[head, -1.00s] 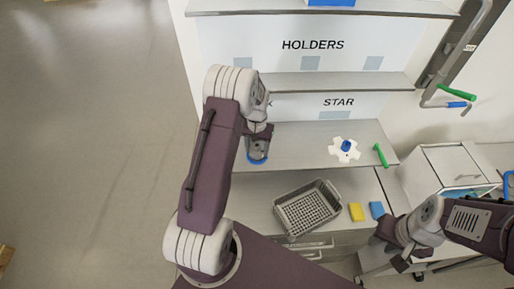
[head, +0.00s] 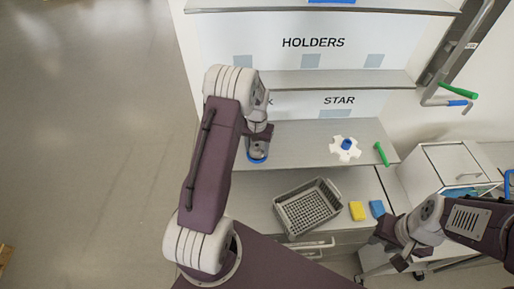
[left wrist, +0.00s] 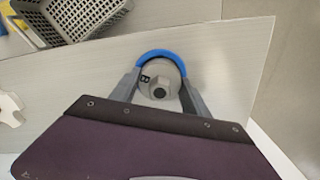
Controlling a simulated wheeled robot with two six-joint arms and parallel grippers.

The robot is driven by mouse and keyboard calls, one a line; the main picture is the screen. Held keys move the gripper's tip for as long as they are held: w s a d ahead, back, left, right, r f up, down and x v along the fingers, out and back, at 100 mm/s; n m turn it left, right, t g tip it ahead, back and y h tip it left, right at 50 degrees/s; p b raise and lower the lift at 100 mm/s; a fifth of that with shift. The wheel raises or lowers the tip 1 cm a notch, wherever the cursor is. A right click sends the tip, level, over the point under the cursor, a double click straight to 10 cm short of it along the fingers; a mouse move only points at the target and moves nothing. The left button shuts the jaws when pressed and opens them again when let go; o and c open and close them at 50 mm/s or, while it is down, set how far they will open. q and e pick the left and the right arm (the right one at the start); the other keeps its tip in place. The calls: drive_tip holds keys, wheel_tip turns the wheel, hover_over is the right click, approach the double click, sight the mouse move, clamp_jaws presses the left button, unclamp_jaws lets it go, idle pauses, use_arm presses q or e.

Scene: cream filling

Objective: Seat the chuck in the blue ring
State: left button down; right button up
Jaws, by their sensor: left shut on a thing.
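The blue ring (left wrist: 160,54) shows as an arc around the chuck's far side. The rest of the ring is hidden by the chuck and fingers. In the head view the chuck (head: 257,150) is below my left gripper (head: 257,146), over the blue ring (head: 257,160) on the grey shelf. I cannot tell how deep it sits. My right gripper (head: 409,265) is at the lower right, away from these things.
On the shelf (head: 300,145) to the right lie a white star-shaped piece with a blue centre (head: 345,148) and a green-handled tool (head: 382,154). A grey basket (head: 307,208), a yellow block (head: 357,210) and a blue block (head: 377,208) are on the lower surface.

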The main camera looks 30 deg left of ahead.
sight(257, 146)
use_arm(q)
drive_tip(key=shift+f, duration=0.15)
idle(0.8)
drive_tip(key=shift+c, duration=2.2)
unclamp_jaws()
wheel_tip(257, 146, up, 7)
drive_tip(key=p, duration=0.5)
